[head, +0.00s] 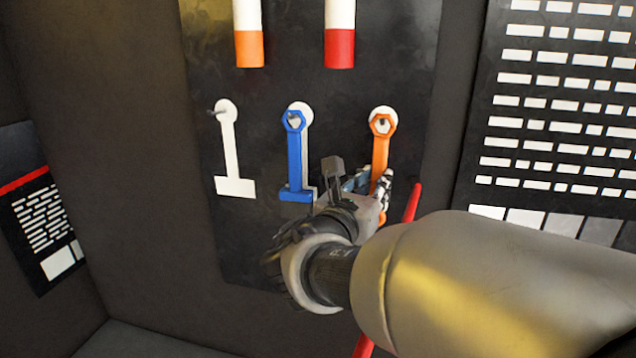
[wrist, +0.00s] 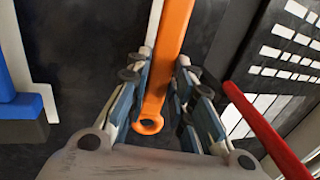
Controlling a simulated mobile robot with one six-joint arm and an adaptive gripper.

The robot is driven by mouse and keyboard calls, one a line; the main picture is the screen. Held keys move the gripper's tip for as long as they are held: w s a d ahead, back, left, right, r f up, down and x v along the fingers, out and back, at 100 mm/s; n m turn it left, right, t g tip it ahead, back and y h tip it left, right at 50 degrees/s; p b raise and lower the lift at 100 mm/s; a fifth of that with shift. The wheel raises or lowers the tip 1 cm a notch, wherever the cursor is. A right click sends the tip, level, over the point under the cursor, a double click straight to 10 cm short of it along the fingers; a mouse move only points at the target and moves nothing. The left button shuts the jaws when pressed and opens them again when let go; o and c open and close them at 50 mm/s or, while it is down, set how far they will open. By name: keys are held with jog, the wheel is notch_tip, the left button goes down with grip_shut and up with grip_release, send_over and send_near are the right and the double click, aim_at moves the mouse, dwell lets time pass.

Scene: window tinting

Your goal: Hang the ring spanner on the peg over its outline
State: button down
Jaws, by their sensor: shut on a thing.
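The orange ring spanner (head: 380,155) is upright against the dark board, its hexagonal ring over the white round head of the right outline (head: 385,110). A small dark tip shows inside the ring, but I cannot tell whether the peg is fully through. My gripper (head: 372,184) is shut on the lower part of its handle. In the wrist view the orange handle (wrist: 170,45) runs between the fingers (wrist: 160,92), with its small looped lower end toward me. My gripper and arm hide the lower part of the right outline in the head view.
A blue spanner (head: 294,155) hangs on the middle peg, close left of my gripper. The left white outline (head: 228,150) has a bare peg (head: 216,113). A red bar (wrist: 262,125) slants close right of my fingers. Orange-and-white (head: 248,45) and red-and-white (head: 340,45) bars are above.

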jog(key=c, duration=1.3)
grip_release()
